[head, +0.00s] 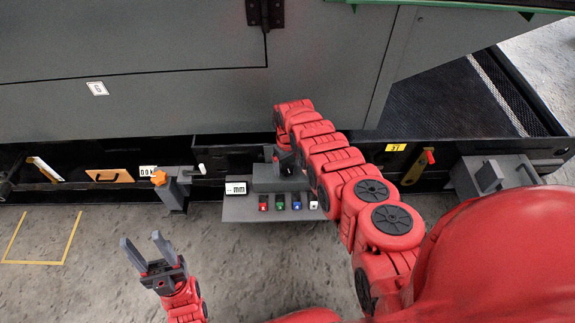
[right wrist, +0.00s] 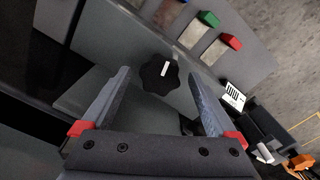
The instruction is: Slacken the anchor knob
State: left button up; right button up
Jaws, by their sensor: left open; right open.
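A black lobed knob (right wrist: 158,74) with a white mark shows in the right wrist view, on a grey block (head: 265,182) above a small shelf. I cannot tell for sure that it is the anchor knob. My right gripper (right wrist: 160,78) is open, with its fingers on either side of the knob; contact is not clear. In the head view my right gripper (head: 285,163) is partly hidden by its arm, and the knob is hidden there. An orange knob (head: 159,178) tops a grey post to the left. My left gripper (head: 146,247) is open and empty above the floor.
The shelf (head: 240,211) carries red, green, blue and white tabs (head: 296,204) and a small display (head: 236,188). A white-tipped lever (head: 201,169) stands left of it. A red-tipped lever (head: 430,157) and grey box (head: 490,176) are at right.

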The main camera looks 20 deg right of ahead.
notch_tip(320, 180, up, 10)
jog(key=p, duration=0.9)
notch_tip(320, 180, up, 7)
jog(key=p, duration=0.3)
send_over(288, 168)
jog(key=shift+w+r, duration=0.1)
jog(key=shift+r, duration=0.1)
